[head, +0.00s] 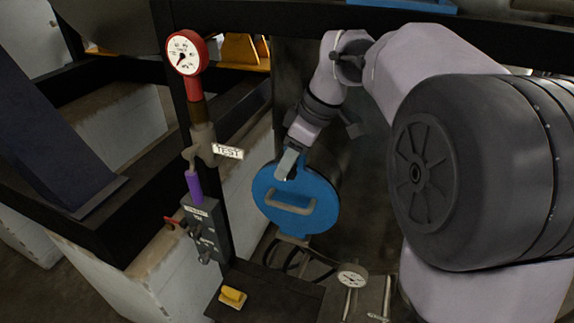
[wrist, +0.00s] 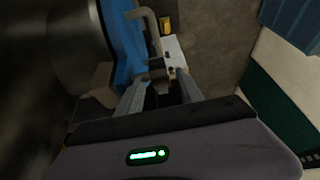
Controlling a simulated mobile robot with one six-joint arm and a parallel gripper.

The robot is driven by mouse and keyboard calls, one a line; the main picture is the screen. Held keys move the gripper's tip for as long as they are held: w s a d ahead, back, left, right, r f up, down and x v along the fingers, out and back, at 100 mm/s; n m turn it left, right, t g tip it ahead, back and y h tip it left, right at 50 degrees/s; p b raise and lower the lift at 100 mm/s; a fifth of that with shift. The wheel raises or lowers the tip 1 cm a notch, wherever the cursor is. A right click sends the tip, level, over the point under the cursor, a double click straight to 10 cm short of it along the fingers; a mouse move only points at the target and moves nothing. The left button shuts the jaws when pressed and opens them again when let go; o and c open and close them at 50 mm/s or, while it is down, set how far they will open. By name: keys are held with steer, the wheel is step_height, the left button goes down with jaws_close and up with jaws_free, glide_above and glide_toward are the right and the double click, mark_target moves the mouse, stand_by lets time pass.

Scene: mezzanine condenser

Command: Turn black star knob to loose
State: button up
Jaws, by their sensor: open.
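My gripper (head: 287,168) hangs in front of the upper part of a round blue cover (head: 318,205) with a bar handle (head: 283,203). In the wrist view my gripper (wrist: 161,86) has its two fingers apart. A small dark grey part (wrist: 157,66) shows at the fingertips, close to the end of the handle (wrist: 148,22). It may be the black star knob, but its shape is not clear and I cannot tell whether the fingers touch it. No star knob stands out clearly in the head view, where the gripper hides part of the cover.
A red pressure gauge (head: 184,53) stands on a pipe at the left, above a TEST tag (head: 228,151) and a grey valve box (head: 208,228). A yellow block (head: 232,297) lies on the dark ledge below. Another gauge (head: 352,275) is below the cover.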

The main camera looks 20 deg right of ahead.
steer(key=shift+a+f, duration=0.15)
steer(key=shift+f, duration=0.2)
jaws_close()
steer(key=shift+r+p, duration=0.15)
steer(key=shift+p, duration=0.25)
